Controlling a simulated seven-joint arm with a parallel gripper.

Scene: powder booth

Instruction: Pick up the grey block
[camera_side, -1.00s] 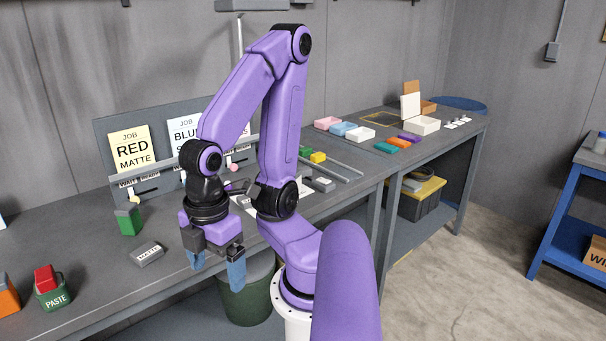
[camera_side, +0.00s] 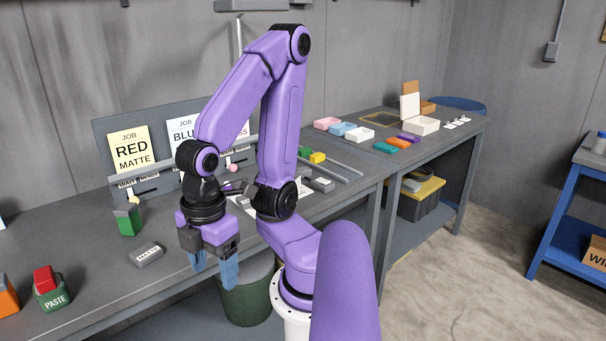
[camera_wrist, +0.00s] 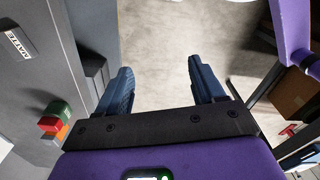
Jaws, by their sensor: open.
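A grey block with a white label reading MATTE (camera_side: 148,254) lies on the grey bench, to the left of my gripper (camera_side: 213,268). Other small grey pieces (camera_side: 321,185) lie farther back, partly hidden by my arm.
A green block (camera_side: 130,222) stands behind the labelled block. A green PASTE container (camera_side: 53,293) with a red block on top and an orange block (camera_side: 7,296) stand at the left. A dark green bin (camera_side: 248,292) stands below the bench edge.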

